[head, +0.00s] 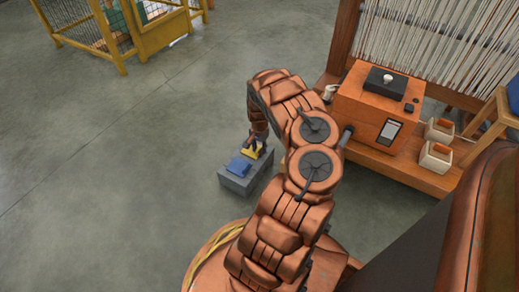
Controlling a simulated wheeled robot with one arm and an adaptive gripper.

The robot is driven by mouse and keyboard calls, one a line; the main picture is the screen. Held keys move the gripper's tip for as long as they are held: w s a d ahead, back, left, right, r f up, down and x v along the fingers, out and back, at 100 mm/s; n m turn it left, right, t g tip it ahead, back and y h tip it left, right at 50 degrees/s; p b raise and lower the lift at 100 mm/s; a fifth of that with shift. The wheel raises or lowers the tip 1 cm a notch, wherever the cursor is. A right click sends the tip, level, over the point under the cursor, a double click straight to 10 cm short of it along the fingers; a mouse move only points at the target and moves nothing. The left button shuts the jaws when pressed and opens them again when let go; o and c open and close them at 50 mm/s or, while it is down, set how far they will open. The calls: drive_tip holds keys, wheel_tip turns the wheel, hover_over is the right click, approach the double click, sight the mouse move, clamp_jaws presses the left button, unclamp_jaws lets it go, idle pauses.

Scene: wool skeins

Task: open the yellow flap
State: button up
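A small yellow piece (250,152), which looks like the yellow flap, shows at the back of a low grey box (236,184) on the floor. A blue piece (238,166) lies on top of the same box, to the left of the yellow one. My gripper (257,146) points down at the yellow piece and overlaps it in the head view. I cannot tell whether it touches the piece. The fingers are small and dark, and whether they are open or shut does not show. My arm hides the floor to the right of the box.
An orange cabinet (362,108) with a black lidded top stands on a wooden platform (400,165) at the right, beside two small white bins with orange contents. A loom with pale threads (430,45) rises behind. A yellow-framed cage (110,40) stands top left. The left floor is clear.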

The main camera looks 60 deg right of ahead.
drive_tip(key=shift+c, duration=0.3)
clamp_jaws()
idle(0.3)
